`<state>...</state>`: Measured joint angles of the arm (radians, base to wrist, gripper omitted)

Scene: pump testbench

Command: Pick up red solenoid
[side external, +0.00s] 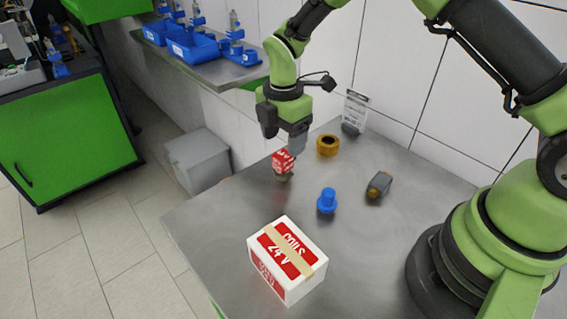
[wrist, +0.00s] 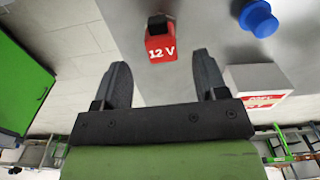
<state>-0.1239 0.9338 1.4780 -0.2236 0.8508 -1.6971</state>
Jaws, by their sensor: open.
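The red solenoid (side external: 283,160) stands on the grey metal table near its far left edge. In the wrist view the red solenoid (wrist: 161,46) shows a "12 V" label and a dark end. My gripper (side external: 297,145) is at the solenoid's upper right in the side view. In the wrist view my gripper (wrist: 166,72) has its two dark fingers spread wide, with nothing between them. The solenoid lies beyond the fingertips there, roughly centred between them. Whether a finger touches it in the side view is hard to tell.
A yellow-brown ring (side external: 328,145), a blue fitting (side external: 327,201) and a grey-and-orange part (side external: 379,185) stand to the right on the table (side external: 230,222). A white-and-red coil box (side external: 288,262) is at the front. A tagged item (side external: 353,112) is near the wall.

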